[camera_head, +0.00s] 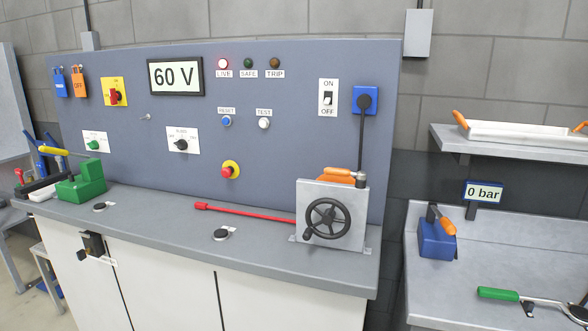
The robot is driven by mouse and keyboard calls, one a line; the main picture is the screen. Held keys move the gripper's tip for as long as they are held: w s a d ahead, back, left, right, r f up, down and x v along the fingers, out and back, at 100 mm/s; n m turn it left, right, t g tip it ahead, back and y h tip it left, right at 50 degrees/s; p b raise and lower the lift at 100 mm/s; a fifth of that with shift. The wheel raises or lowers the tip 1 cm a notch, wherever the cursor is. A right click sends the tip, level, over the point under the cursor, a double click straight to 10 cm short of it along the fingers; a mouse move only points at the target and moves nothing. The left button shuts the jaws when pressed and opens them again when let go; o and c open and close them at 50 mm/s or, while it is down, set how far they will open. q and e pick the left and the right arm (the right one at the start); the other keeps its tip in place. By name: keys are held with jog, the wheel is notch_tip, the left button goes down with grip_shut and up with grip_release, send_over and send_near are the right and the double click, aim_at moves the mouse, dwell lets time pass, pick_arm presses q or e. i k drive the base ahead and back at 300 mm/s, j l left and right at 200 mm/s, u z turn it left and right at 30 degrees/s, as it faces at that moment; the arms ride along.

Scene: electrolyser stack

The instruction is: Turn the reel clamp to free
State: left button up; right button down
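No part labelled as a reel clamp can be read in the head view. A grey box (349,193) with a black spoked handwheel (328,219) stands at the right end of the grey bench. An orange-handled part (340,174) lies across the top of this box, beside a small upright post. Whether this part is the clamp, and what setting it has, I cannot tell. A red rod or cable (250,213) runs left from the box along the bench. Neither of my grippers shows in the head view.
A green block (82,182) stands at the left. A side table (480,270) at right holds a blue block (436,240).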

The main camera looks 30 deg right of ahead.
aim_at(361, 175)
jog(key=z, duration=1.15)
